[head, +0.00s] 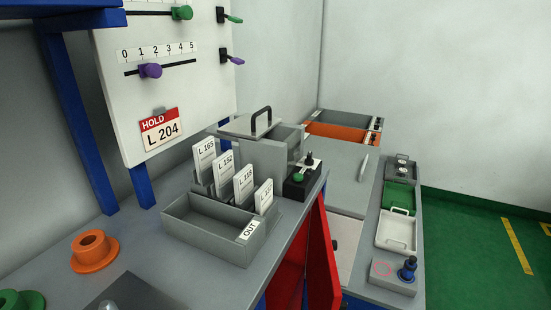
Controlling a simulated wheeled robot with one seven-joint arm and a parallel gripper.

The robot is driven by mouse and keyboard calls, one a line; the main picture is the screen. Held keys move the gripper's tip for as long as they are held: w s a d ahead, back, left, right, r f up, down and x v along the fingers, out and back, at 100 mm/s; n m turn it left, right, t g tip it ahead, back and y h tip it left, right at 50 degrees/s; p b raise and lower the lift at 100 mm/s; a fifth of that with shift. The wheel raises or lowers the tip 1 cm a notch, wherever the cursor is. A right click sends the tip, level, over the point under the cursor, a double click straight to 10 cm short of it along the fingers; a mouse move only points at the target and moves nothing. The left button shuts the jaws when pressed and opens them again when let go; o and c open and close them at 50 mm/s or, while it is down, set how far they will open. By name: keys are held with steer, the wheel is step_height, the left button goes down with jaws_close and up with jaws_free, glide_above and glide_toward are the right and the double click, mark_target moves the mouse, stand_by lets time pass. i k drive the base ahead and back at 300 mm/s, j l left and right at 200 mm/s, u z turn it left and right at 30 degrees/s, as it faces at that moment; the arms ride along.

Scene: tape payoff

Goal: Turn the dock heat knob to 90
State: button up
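No knob in the head view has a readable heat label or a readable 90 mark, so I cannot tell which one is the dock heat knob. A blue knob (408,269) stands upright on a small grey box (392,284) at the lower right, beside a faint red ring on the box top. My gripper is not in the view.
A grey OUT tray (182,231) and several white label cards stand mid-bench near a grey bin with a handled lid (253,125). A white board (210,85) with purple and green sliders rises behind. A red door (323,260) hangs below the bench edge. Green floor (470,240) is clear at right.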

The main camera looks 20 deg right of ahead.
mark_target(309, 161)
steer(key=i+l+z, duration=0.3)
steer(key=i+l, duration=0.15)
steer(key=i+l+z, duration=0.35)
steer(key=i+l, duration=0.2)
